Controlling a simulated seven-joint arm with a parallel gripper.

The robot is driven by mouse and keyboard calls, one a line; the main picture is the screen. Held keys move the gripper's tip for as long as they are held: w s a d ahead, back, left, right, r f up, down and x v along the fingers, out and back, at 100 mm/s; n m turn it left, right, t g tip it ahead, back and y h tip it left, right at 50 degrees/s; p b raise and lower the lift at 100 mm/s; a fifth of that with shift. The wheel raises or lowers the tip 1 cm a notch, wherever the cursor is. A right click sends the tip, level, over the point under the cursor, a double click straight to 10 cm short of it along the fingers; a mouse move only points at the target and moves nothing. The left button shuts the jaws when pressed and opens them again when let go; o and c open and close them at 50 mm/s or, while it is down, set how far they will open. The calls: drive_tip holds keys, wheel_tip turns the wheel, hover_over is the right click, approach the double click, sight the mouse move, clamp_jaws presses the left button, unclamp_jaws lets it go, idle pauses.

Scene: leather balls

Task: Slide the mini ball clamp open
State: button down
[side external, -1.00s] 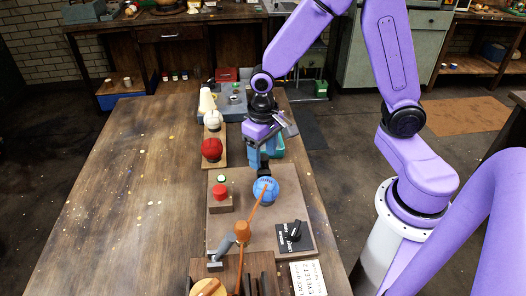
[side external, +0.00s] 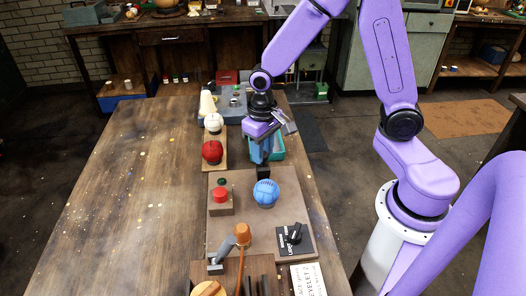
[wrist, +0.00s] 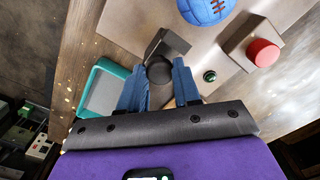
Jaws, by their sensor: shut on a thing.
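The mini ball clamp shows as a dark block (wrist: 172,43) with a round black knob (wrist: 160,73) in the wrist view. My gripper (wrist: 160,84) has its two blue fingers shut on this knob, one on each side. In the side view, my gripper (side external: 262,158) points down just behind the dark clamp block (side external: 263,172). The blue laced ball (side external: 266,193) sits on the brown board in front of the clamp, and a gap shows between them. The fingers and wrist hide part of the knob.
A red button on a block (side external: 221,195) and a small green button (side external: 222,181) stand left of the ball. A black switch plate (side external: 293,239) and a brown mallet-like part (side external: 242,234) are nearer. A teal tray (side external: 277,150) stands beside my gripper. The table's left side is clear.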

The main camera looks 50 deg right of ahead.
drive_tip(key=c, duration=0.8)
unclamp_jaws()
wheel_tip(320, 180, up, 17)
drive_tip(key=shift+r, duration=0.2)
drive_tip(key=s+f+n, duration=0.4)
drive_tip(key=s+n, duration=0.2)
drive_tip(key=s, duration=0.4)
drive_tip(key=s+f+n, duration=0.4)
drive_tip(key=s+n, duration=0.2)
drive_tip(key=s, duration=0.4)
drive_tip(key=shift+s+n, duration=0.3)
drive_tip(key=shift+s, duration=0.1)
